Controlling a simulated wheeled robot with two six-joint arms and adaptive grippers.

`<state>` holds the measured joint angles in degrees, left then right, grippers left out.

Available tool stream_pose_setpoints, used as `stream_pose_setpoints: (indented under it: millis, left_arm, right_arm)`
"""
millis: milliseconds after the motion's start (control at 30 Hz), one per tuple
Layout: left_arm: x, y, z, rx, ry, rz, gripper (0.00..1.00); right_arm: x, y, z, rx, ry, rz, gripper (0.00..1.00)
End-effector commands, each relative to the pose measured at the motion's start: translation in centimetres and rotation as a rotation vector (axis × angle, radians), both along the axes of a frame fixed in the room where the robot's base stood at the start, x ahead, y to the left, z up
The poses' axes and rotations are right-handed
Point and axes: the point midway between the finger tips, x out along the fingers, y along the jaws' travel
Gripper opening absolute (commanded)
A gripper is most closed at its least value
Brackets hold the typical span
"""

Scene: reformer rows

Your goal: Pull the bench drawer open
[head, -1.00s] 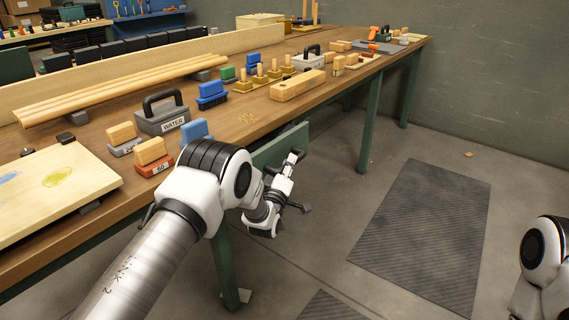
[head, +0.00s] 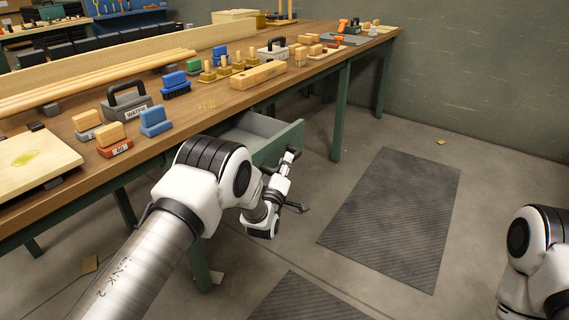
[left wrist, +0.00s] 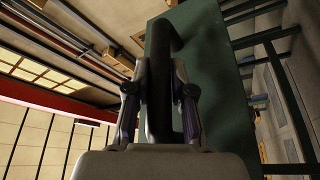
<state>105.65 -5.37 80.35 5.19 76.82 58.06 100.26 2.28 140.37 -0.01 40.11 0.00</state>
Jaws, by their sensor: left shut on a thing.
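The bench drawer (head: 291,142) has a green front and stands partly out of the wooden workbench (head: 225,108). Its grey, empty-looking inside shows behind the front. My left gripper (head: 284,178) is at the drawer's outer face, partly hidden by its own wrist. In the left wrist view my left gripper (left wrist: 160,95) is shut on the black drawer handle (left wrist: 163,42), with the green drawer front (left wrist: 210,70) just beside it. My right arm shows at the right edge of the head view; its gripper is out of view.
Sanding blocks (head: 114,140), a grey WATER box (head: 127,105), brushes and wooden pieces stand on the bench top. A green bench leg (head: 341,113) stands beyond the drawer. A dark floor mat (head: 392,218) lies on open floor to the right.

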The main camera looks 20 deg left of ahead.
Motion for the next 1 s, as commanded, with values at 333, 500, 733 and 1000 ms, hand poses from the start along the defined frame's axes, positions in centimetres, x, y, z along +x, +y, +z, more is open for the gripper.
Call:
stream_pose_setpoints:
  millis: [333,500,733,1000]
  left_arm:
    - [0.0,0.1,-0.1,0.0,0.001,0.002,0.47]
    - [-0.7,0.0,-0.2,0.0,0.002,0.001,0.47]
    - [-5.7,0.0,-1.4,0.001,0.007,0.001,0.47]
    - [-11.1,0.1,-2.5,0.0,0.004,0.001,0.47]
  right_arm:
    - [0.0,0.0,0.0,0.0,0.0,0.0,0.4]
    - [0.0,0.0,0.0,0.0,0.0,0.0,0.4]
    - [0.0,0.0,0.0,0.0,0.0,0.0,0.4]
    - [0.0,0.0,0.0,0.0,0.0,0.0,0.4]
